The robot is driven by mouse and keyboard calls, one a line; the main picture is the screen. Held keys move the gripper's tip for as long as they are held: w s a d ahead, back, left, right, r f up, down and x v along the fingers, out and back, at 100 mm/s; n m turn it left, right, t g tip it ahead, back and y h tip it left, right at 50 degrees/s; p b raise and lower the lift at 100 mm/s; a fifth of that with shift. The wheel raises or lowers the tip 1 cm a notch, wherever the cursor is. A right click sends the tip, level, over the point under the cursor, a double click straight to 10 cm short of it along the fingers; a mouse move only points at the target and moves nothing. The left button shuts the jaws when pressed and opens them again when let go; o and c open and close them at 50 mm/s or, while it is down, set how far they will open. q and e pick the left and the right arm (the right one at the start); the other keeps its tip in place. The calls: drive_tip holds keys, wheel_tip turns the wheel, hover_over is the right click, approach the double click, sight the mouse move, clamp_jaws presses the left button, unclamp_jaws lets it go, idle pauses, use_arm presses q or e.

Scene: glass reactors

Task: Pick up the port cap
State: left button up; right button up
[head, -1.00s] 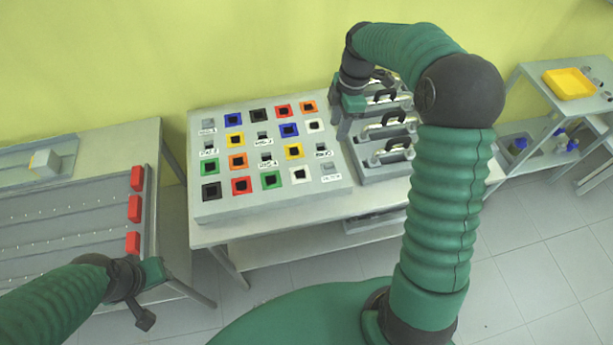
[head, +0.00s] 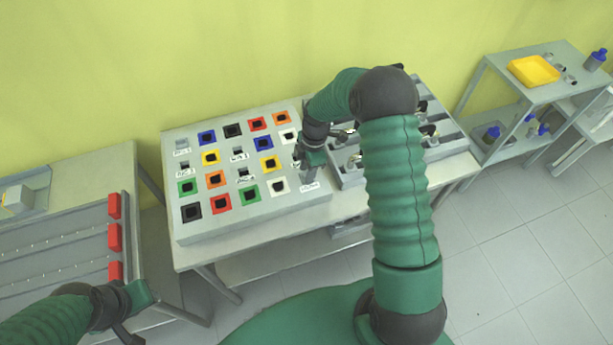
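A light grey panel (head: 240,218) on the middle table holds rows of square pieces with dark centres, in blue, black, red, orange, yellow, green and white. Small grey spots with white labels sit among them. I cannot tell which piece is the port cap. My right gripper (head: 308,172) points down at the right edge of the panel, close to a labelled spot and below a white piece (head: 289,135). Its fingers are small and partly hidden, so their opening is unclear. My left gripper (head: 142,293) is at the lower left, away from the panel, its fingers unclear.
A grey rack (head: 350,180) with metal parts stands right of the panel, partly behind my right arm. The left table has a grey tray with red blocks (head: 115,238). A shelf at the right carries a yellow tray (head: 534,70) and blue-capped bottles.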

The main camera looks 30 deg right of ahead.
drive_tip(key=shift+s, duration=0.1)
drive_tip(key=c, duration=0.3)
drive_tip(key=shift+a, duration=0.2)
clamp_jaws()
drive_tip(key=shift+d, duration=0.15)
